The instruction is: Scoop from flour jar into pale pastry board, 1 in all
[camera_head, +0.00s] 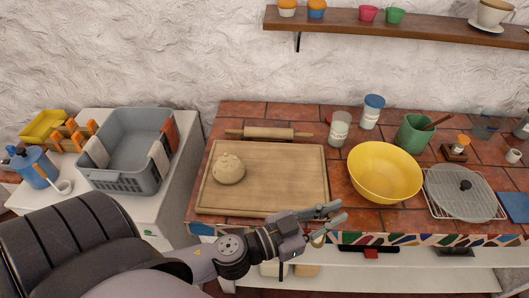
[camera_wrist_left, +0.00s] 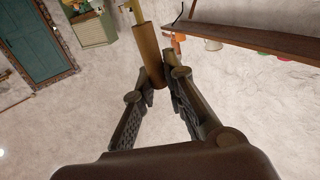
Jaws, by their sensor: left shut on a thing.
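The pale pastry board (camera_head: 290,190) lies on the tiled counter, with a dough ball (camera_head: 229,169) on its left half. Two jars stand behind the board's right corner: an open-looking one with pale contents (camera_head: 340,129) and a blue-topped one (camera_head: 372,112). I cannot tell for sure which is the flour jar. My left gripper (camera_head: 328,217) is at the counter's front edge, just right of the board. In the left wrist view the gripper (camera_wrist_left: 163,78) is shut on a brown cylindrical handle (camera_wrist_left: 146,52) with a yellowish end, likely the scoop's. My right gripper is not in view.
A rolling pin (camera_head: 268,133) lies at the board's back edge. A yellow bowl (camera_head: 385,172) stands right of the board, with a green pot (camera_head: 413,134) behind it and a wire rack (camera_head: 462,192) further right. A grey dish rack (camera_head: 135,150) stands at the left.

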